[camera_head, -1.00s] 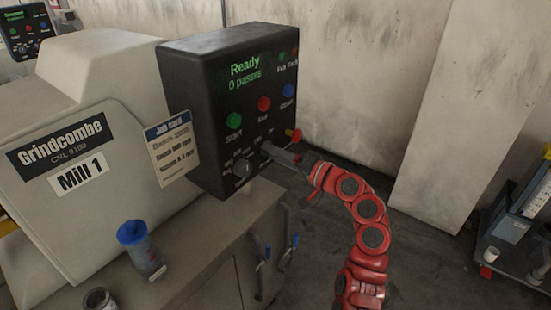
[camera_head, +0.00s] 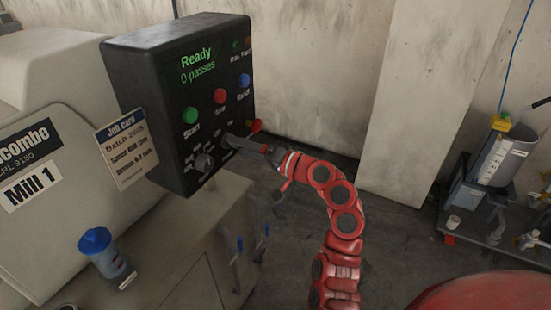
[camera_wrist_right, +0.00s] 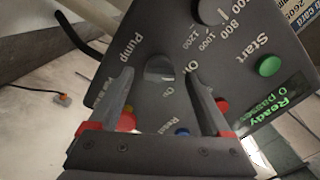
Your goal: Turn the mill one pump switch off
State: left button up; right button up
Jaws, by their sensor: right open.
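The black control box (camera_head: 165,98) of Mill 1 faces me, its screen reading "Ready, 0 passes". My right gripper (camera_head: 236,142) is at the lower right of its face and covers the pump switch in the head view. In the right wrist view the pump switch (camera_wrist_right: 160,68), a grey knob near the "Pump" and "On" lettering, shows between the open fingers of my right gripper (camera_wrist_right: 158,76). I cannot tell whether the fingers touch it, nor which way it is set. My left gripper is not in view.
A speed dial (camera_head: 204,162), a green Start button (camera_head: 190,116), a red button (camera_head: 220,96) and a red knob (camera_head: 255,126) are close by on the box. A blue-lidded jar (camera_head: 105,255) stands on the cabinet. A cart (camera_head: 475,225) stands at right.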

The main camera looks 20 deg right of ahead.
jog(key=b+v, duration=0.2)
jog(key=v, duration=1.3)
jog(key=shift+s+d, duration=0.1)
